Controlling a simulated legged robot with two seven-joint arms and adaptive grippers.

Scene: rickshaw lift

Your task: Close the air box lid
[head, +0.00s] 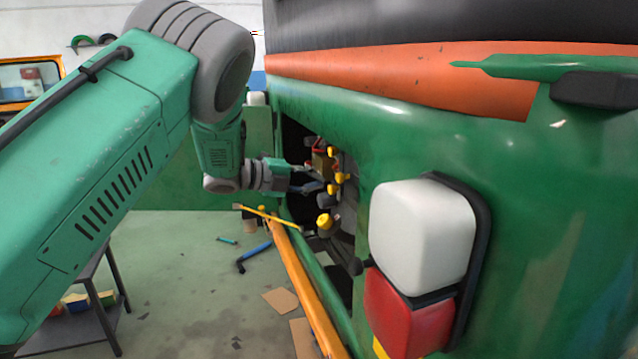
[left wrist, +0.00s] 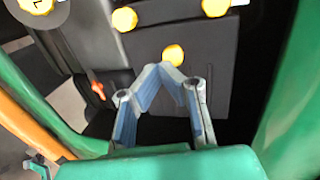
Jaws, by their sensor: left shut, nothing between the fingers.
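The air box is an open, dark compartment (head: 345,215) in the green vehicle side in the head view, with yellow knobs (head: 324,221) inside. A flat green panel (head: 262,135) stands out from its far edge, partly hidden behind my left arm; it looks like the open lid. My left gripper (head: 312,187) is at the opening, pointing in, with its fingers in front of the knobs. In the left wrist view, its fingers (left wrist: 160,72) meet at the tips and hold nothing; a yellow knob (left wrist: 173,54) shows just beyond them. My right gripper is not in view.
A white and red tail lamp (head: 422,235) juts from the vehicle at right. A long orange bar (head: 302,285) runs below the opening. A blue tool (head: 254,256) and cardboard pieces (head: 281,301) lie on the floor. A dark table (head: 82,326) stands at lower left.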

